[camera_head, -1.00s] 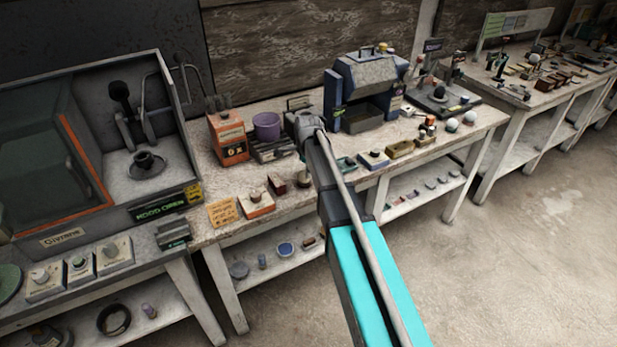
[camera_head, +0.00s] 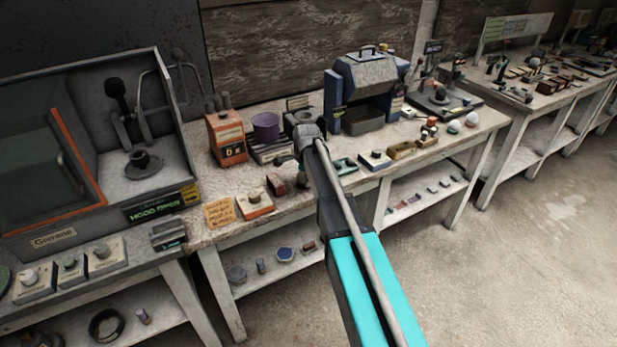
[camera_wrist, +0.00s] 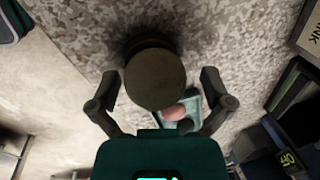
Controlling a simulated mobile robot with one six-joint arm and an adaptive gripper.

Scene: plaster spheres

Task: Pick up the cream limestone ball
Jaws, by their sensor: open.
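My gripper (camera_wrist: 158,92) is open above the bench, its two dark fingers spread in the wrist view. A round, dull olive-brown thing (camera_wrist: 155,80) shows between the fingers, in shadow; I cannot tell whether it is the cream limestone ball, and no contact shows. In the head view my arm largely hides the gripper and what is under it. Two pale balls, one whitish (camera_head: 453,126) and one slightly pinkish (camera_head: 472,119), sit apart from my gripper near the bench's right front edge. I cannot tell which ball is cream limestone.
A small teal tray (camera_wrist: 194,108) holding a pinkish thing lies close to the gripper. On the bench (camera_head: 222,228) stand an orange box (camera_head: 226,138), a purple pot (camera_head: 266,126) and a blue-grey machine (camera_head: 366,88). A glass-fronted hood is at the left. The floor at right is clear.

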